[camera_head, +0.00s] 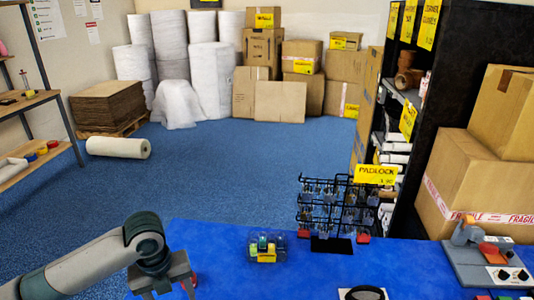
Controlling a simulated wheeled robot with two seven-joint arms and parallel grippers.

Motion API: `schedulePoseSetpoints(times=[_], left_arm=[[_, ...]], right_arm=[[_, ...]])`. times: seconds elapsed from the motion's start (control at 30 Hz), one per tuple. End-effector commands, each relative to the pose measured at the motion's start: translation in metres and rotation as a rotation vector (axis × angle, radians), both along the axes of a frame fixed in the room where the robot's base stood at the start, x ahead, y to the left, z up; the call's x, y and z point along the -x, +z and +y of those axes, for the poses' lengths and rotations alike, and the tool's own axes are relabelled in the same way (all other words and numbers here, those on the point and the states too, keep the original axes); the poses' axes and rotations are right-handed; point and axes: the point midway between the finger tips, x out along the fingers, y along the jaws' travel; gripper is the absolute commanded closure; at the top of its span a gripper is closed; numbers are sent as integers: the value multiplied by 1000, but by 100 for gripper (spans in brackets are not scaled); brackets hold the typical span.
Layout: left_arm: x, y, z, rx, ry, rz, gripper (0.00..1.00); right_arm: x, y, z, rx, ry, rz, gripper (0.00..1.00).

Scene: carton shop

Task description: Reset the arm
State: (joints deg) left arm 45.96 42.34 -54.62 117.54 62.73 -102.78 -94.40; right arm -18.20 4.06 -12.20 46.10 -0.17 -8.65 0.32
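My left arm comes in from the lower left, and its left gripper (168,292) hangs down over the left end of the blue table (220,238). Its two dark fingers stand apart with blue showing between them, and I see nothing held. The finger ends are close to the bottom edge of the picture. A small red thing shows beside the right finger; I cannot tell what it is. My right arm and gripper are not in view.
A clear pack of small coloured items (265,247) lies on the table. A grey device (488,262) with knobs sits at the right. Cartons (480,190) stand behind it.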

Motion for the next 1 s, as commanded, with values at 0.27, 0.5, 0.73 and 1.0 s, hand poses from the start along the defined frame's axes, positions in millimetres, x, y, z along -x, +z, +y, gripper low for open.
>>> schedulePoseSetpoints(times=[0.27, 0.5, 0.73, 1.0], left_arm=[[15, -23, -30, 69, 137, -19, 41], [41, -52, -70, 185, 396, -28, 41], [72, -77, -100, 318, 772, -11, 41], [112, -101, -104, 431, 1280, 33, 41]], right_arm=[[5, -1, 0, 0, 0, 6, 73], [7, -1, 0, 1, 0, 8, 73], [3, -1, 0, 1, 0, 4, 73], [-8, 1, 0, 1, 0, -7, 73]])
